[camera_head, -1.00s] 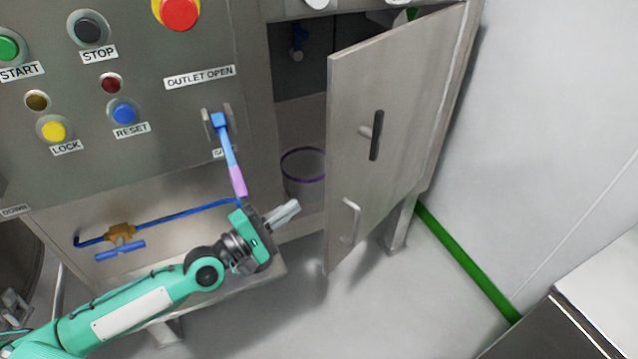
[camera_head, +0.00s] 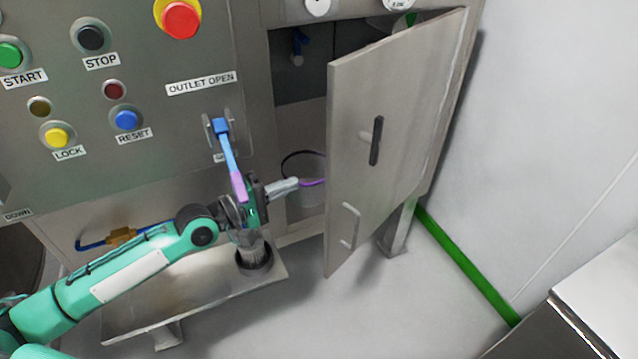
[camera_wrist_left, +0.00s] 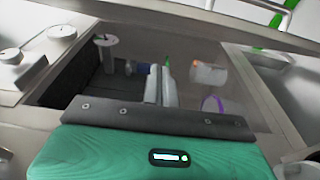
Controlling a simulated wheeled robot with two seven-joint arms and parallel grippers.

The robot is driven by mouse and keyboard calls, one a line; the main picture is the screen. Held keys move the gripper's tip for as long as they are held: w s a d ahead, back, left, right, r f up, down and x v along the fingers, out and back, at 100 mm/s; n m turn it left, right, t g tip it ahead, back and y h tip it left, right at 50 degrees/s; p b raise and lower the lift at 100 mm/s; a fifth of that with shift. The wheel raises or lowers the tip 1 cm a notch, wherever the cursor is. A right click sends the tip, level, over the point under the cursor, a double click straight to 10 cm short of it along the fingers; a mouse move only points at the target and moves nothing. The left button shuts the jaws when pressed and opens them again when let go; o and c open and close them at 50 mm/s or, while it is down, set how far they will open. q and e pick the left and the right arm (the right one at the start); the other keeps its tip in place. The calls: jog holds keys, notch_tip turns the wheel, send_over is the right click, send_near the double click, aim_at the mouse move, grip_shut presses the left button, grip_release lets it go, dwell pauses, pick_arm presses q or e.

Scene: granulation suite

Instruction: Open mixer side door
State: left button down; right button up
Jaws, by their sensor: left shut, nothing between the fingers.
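The mixer side door (camera_head: 385,155) is a grey metal panel, standing partly open and swung out to the right. It has a black latch handle (camera_head: 376,141) and a pale pull handle (camera_head: 350,226) on its outer face. My left gripper (camera_head: 297,184) is shut and empty. Its fingertips point right, into the gap between the cabinet opening and the door's free edge. In the left wrist view the shut fingers (camera_wrist_left: 162,85) stand before the dark cabinet opening (camera_wrist_left: 80,73). Touch with the door cannot be made out. My right gripper is not in view.
A container with a purple rim (camera_head: 304,190) stands inside the cabinet. A blue and pink lever (camera_head: 230,160) hangs just above my left gripper. A control panel with buttons (camera_head: 120,90) is at left. A metal cabinet (camera_head: 580,310) stands at lower right. Floor before the door is clear.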

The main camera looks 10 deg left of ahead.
pick_arm(q)
jog(key=w+d+p, duration=0.1)
jog(key=d, duration=0.6)
jog(key=shift+w, duration=0.25)
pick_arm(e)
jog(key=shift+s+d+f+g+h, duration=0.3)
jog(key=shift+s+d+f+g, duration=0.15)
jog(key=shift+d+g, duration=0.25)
pick_arm(q)
jog(key=shift+s+p, duration=0.1)
jog(key=shift+p, duration=0.3)
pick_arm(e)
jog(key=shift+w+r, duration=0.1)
